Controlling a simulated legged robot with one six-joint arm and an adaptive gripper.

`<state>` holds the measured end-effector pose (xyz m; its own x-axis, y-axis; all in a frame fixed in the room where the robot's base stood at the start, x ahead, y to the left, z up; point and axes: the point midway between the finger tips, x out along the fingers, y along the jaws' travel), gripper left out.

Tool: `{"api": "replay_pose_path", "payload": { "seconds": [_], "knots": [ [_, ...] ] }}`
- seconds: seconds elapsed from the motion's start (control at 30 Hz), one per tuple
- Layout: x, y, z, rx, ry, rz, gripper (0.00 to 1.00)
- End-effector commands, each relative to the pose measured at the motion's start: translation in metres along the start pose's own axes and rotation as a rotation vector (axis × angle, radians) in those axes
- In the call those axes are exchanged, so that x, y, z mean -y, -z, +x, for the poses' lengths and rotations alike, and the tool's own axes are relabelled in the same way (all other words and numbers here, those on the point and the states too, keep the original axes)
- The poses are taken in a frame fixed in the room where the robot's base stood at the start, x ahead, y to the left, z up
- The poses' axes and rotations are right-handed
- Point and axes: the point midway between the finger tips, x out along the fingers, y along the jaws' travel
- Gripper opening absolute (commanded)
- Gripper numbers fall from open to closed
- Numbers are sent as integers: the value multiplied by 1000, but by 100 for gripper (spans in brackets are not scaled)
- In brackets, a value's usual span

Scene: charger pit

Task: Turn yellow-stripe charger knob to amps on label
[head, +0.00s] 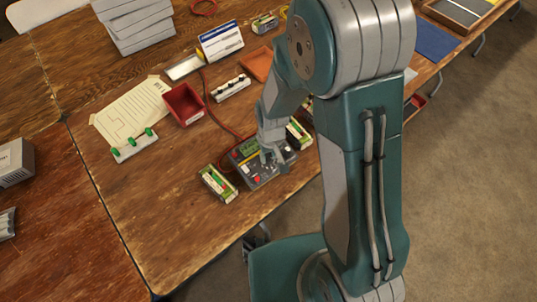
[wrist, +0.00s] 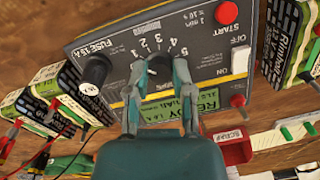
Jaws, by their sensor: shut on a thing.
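The grey charger (head: 246,177) sits on the wooden table, and its panel fills the wrist view (wrist: 110,45), appearing upside down. My gripper (wrist: 157,72) is shut on the dark charger knob (wrist: 158,64), one finger on each side. Numbers including 2 to 5 arc around the knob. Its pointer is hidden or too dark to read. The green display (wrist: 182,108) reads READY and is partly covered by my fingers. In the head view my gripper (head: 272,160) is down at the panel. Labelled batteries stand at the left (wrist: 65,85) and right (wrist: 284,38).
The panel has a black fuse cap (wrist: 95,70), red START button (wrist: 227,13) and white switch (wrist: 241,60). A battery (head: 217,184) stands close to the charger. A red bin (head: 183,103), paper sheet (head: 130,112) and green-knobbed strip (head: 134,146) lie farther left. The front-left tabletop is clear.

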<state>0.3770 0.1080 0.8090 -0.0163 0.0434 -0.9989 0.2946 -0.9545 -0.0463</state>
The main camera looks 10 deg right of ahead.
Motion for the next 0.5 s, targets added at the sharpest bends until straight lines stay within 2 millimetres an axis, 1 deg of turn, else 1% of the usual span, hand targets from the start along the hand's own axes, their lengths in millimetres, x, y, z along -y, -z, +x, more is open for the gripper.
{"api": "replay_pose_path", "payload": {
  "seconds": [0.2, 0.5],
  "knots": [
    [0, -1, 1, 3, 12, 62, 0],
    [0, -1, 1, 4, 14, 77, 0]
  ]
}}
